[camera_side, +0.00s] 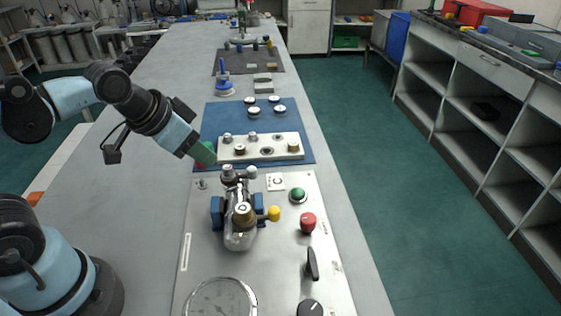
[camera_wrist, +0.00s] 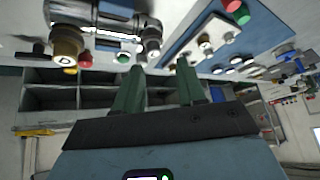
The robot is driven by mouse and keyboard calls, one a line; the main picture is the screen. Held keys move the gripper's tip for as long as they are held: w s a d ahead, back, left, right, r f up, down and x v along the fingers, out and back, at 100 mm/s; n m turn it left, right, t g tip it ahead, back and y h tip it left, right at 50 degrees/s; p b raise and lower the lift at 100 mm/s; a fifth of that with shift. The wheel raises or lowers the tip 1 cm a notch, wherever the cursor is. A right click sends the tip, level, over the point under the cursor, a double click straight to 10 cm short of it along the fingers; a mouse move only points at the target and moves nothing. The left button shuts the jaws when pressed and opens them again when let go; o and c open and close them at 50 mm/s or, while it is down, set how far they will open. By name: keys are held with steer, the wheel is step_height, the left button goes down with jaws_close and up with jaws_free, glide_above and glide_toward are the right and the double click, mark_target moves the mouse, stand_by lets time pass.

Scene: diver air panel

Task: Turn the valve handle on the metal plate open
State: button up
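The metal plate (camera_side: 275,240) lies along the bench front. On its right half stands an upright black valve handle (camera_side: 312,264), which seems to be the dark lever at left in the wrist view (camera_wrist: 32,49). My gripper (camera_side: 208,153) is above the plate's far left corner, near the chrome assembly and away from the black handle. In the wrist view, its green fingers (camera_wrist: 160,64) are apart with nothing between them.
The plate also carries a gauge (camera_side: 221,298), a red knob (camera_side: 308,222), a green button (camera_side: 298,195) and a round black knob (camera_side: 310,308). A blue mat (camera_side: 222,115) with a pale fitting block (camera_side: 262,149) lies beyond. Shelves (camera_side: 490,130) stand across the aisle.

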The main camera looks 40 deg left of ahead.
steer(key=w+d+r+m+g, duration=0.2)
steer(key=w+d+m, duration=0.1)
steer(key=d+m, duration=0.55)
steer(key=m+g, duration=0.5)
steer(key=m, duration=1.2)
glide_toward(312, 258)
step_height(312, 258, down, 8)
steer(key=shift+s+d, duration=0.1)
steer(key=shift+d, duration=0.05)
jaws_close()
